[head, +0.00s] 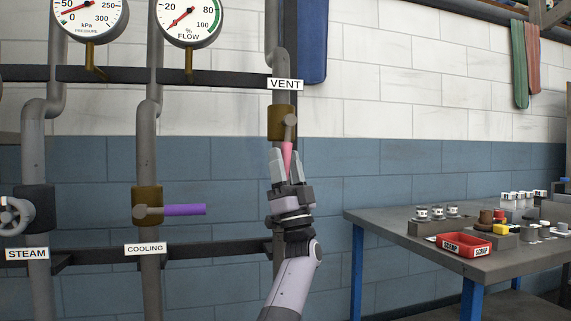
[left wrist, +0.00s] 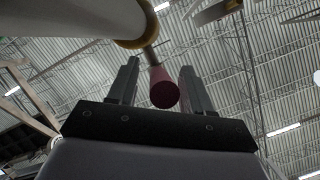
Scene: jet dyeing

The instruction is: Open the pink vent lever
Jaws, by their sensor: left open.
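The pink vent lever (head: 287,155) hangs down from the brass valve (head: 281,122) on the pipe under the VENT sign (head: 285,85). My left gripper (head: 287,165) reaches up from below, with its fingers on either side of the lever's lower end. In the left wrist view the round end of the lever (left wrist: 164,92) shows between the two open fingers (left wrist: 160,88), with gaps at both sides. The fingers do not grip it. My right gripper is not in view.
The cooling valve's purple lever (head: 185,210) points right, to the left of my arm. A steam handwheel (head: 14,216) is at the far left. A dark horizontal rail (head: 205,250) crosses the pipes. A table (head: 485,262) with a red scrap tray (head: 464,245) stands at right.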

